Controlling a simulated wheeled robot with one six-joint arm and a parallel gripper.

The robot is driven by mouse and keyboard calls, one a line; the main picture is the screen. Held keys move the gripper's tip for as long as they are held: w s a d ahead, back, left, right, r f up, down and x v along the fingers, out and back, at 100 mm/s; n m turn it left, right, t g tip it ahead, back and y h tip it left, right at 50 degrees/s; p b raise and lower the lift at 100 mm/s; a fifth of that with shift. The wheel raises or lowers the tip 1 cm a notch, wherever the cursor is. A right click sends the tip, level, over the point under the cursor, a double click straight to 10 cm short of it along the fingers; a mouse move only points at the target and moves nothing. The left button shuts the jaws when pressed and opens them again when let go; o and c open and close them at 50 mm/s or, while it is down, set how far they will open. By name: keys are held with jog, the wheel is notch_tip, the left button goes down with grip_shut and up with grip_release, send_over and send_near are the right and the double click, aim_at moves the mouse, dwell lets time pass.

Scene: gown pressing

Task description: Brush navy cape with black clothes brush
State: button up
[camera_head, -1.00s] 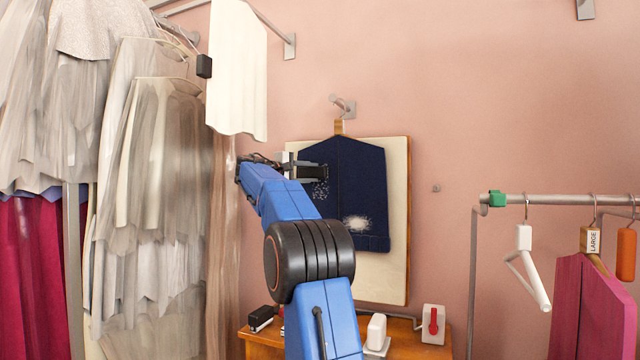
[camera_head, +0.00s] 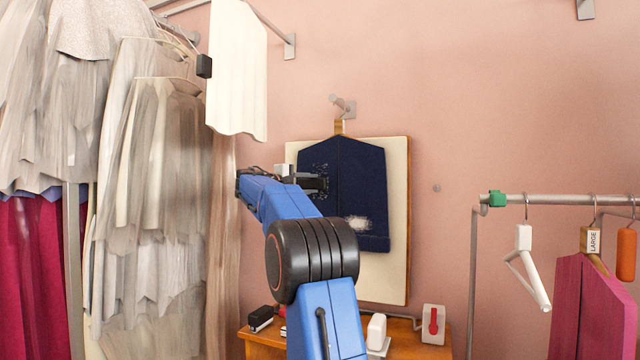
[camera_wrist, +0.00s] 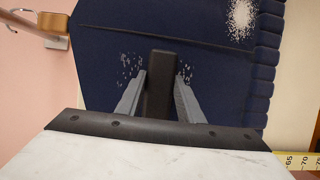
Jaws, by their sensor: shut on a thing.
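The navy cape (camera_head: 362,182) hangs on a wooden hanger (camera_head: 339,127) from a wall hook, in front of a cream board. My gripper (camera_head: 322,183) is at the cape's left half, shut on the black clothes brush. In the wrist view the brush (camera_wrist: 160,85) lies between the two grey fingers, over the cape (camera_wrist: 195,25). It looks to be at the cloth, but contact cannot be made out. Thin white specks show on both sides of the brush. A denser white patch (camera_head: 357,222) lies low on the cape, and it also shows at the wrist view's top right (camera_wrist: 241,18).
Pale gowns (camera_head: 150,170) hang close on the left. A wooden table (camera_head: 400,335) below holds a stapler-like black item (camera_head: 261,317) and small white items. A rail (camera_head: 560,199) with hangers and a magenta garment (camera_head: 590,300) stands at the right. Wall between is clear.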

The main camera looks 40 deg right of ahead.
jog(key=shift+f, duration=2.2)
jog(key=shift+f, duration=0.1)
jog(key=shift+f, duration=1.4)
jog(key=shift+a, duration=0.1)
jog(key=shift+s+a, duration=0.35)
jog(key=shift+a, duration=0.45)
jog(key=shift+r, duration=0.1)
jog(key=shift+r, duration=8.15)
jog(key=shift+w+d, duration=0.35)
jog(key=shift+d, duration=0.55)
